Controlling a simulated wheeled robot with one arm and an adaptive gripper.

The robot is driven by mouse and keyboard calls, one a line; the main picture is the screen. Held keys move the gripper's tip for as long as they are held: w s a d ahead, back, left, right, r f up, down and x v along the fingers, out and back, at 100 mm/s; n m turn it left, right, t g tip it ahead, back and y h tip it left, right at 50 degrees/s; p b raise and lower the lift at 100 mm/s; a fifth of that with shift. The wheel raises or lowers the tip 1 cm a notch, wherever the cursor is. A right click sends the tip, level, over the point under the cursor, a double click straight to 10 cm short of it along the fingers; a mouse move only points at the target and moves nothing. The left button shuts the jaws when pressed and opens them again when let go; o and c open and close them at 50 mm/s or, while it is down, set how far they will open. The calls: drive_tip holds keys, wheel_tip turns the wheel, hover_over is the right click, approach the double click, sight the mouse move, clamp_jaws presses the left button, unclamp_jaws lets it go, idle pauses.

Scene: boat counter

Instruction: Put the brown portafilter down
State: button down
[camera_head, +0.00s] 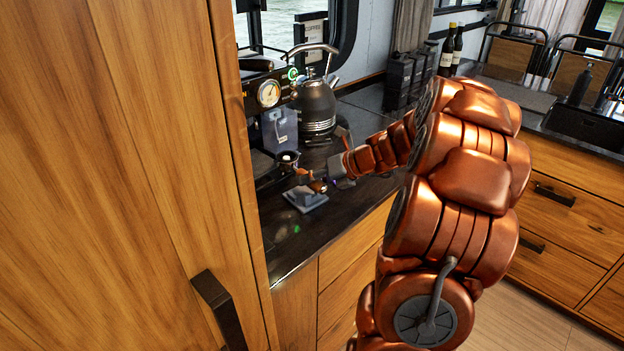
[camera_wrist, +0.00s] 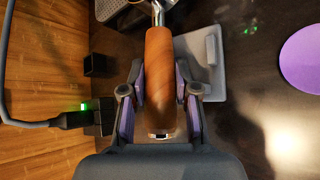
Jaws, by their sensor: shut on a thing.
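The brown portafilter shows in the wrist view with its wooden handle (camera_wrist: 160,62) upright in the picture and its metal neck at the top edge. My gripper (camera_wrist: 160,90) is shut around the handle, with a purple-padded finger on each side. In the head view the portafilter (camera_head: 304,173) is small, near the front of the coffee machine, and my gripper (camera_head: 322,183) reaches it from the right. The portafilter's head is mostly cut off in the wrist view. I cannot tell whether the portafilter touches anything below.
A grey stand (camera_head: 306,199) lies on the dark counter (camera_head: 290,245) just below the portafilter; it also shows in the wrist view (camera_wrist: 208,88). A kettle (camera_head: 317,103) stands behind. A purple disc (camera_wrist: 300,62) and a small black block (camera_wrist: 95,65) lie at the sides.

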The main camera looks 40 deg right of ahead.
drive_tip(key=shift+f, duration=0.5)
drive_tip(key=c, duration=1.2)
unclamp_jaws()
drive_tip(key=shift+o, duration=0.2)
drive_tip(key=shift+f, duration=0.15)
drive_tip(key=shift+a+f, duration=0.1)
drive_tip(key=shift+s+r, duration=0.1)
drive_tip(key=shift+r, duration=0.25)
drive_tip(key=b+v, duration=0.1)
drive_tip(key=v, duration=1.1)
drive_tip(key=shift+r+b, duration=0.35)
drive_tip(key=shift+r, duration=0.1)
